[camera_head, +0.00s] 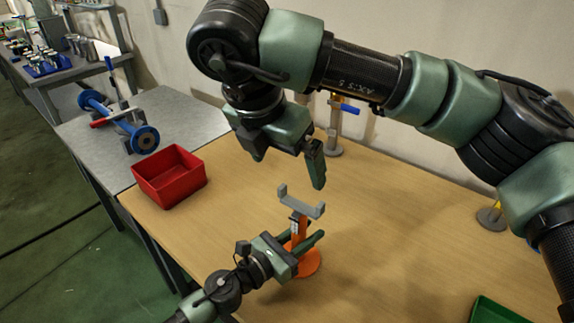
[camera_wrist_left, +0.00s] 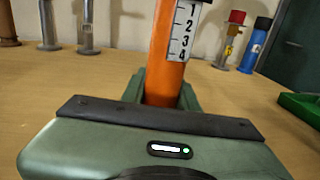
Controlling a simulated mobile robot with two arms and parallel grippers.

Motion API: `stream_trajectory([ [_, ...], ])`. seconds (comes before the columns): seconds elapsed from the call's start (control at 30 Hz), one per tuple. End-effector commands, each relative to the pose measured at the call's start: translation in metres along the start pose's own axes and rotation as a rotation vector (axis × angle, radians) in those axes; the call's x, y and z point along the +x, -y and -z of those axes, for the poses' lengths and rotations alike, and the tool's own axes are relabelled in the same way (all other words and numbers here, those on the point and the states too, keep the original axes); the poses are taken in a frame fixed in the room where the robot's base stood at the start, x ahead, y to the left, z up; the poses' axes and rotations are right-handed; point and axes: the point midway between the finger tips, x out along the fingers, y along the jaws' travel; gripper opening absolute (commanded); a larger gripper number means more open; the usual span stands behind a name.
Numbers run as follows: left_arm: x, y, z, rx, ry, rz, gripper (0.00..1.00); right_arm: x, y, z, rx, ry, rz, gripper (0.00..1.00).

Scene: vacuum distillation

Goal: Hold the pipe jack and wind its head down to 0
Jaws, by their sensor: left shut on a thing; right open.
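The pipe jack (camera_head: 308,262) stands upright on the wooden table, with an orange base and post and a grey forked head (camera_head: 301,204) on top. In the left wrist view its orange post (camera_wrist_left: 164,55) carries a white scale showing 1, 2, 3 and 4; the head is out of that view. My left gripper (camera_head: 306,240) is shut on the orange post, below the head. My right gripper (camera_head: 290,170) is open and empty, above and apart from the head. One of its fingers shows clearly; the other is partly hidden.
A red bin (camera_head: 169,178) stands at the table's left edge, and a green tray (camera_head: 495,312) at the lower right. Behind are a grey stand with a blue handle (camera_head: 335,130) and another stand (camera_head: 490,215). A blue-ended roller device (camera_head: 120,122) is on the grey table.

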Motion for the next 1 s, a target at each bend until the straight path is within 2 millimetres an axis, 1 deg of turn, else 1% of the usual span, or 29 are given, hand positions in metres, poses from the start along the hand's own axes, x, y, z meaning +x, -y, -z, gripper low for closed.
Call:
stream_trajectory([
  [0.03,-0.001,0.001,0.002,-0.002,-0.004,0.002,0.0,0.0,0.0,0.0,0.0,0.0,0.0,1.0],
  [0.2,0.0,0.001,0.002,-0.002,-0.003,0.002,0.0,0.001,0.0,0.0,-0.001,0.0,0.0,1.0],
  [0.23,0.0,0.001,0.002,-0.002,-0.003,0.002,0.35,0.001,0.0,0.0,-0.001,0.0,0.0,1.0],
  [0.27,0.0,0.001,0.002,-0.002,-0.003,0.002,0.43,0.001,0.0,0.0,-0.001,0.0,0.0,1.0],
  [0.3,0.0,0.001,0.002,-0.002,-0.002,0.001,0.55,0.001,0.0,0.0,-0.001,0.0,0.0,1.0],
  [0.63,-0.001,0.0,0.0,-0.001,0.0,0.0,0.55,0.001,0.0,0.0,-0.001,0.0,0.0,1.0],
  [0.73,-0.007,0.0,0.0,-0.001,0.0,0.0,0.55,0.001,0.0,0.0,-0.001,0.0,0.0,1.0],
  [0.87,-0.028,0.001,0.002,-0.002,-0.003,0.001,0.55,0.001,0.0,0.0,-0.001,0.0,0.0,1.0],
  [1.0,-0.059,0.001,0.002,-0.004,-0.004,-0.001,0.55,0.001,0.0,0.0,-0.001,0.0,0.0,1.0],
])
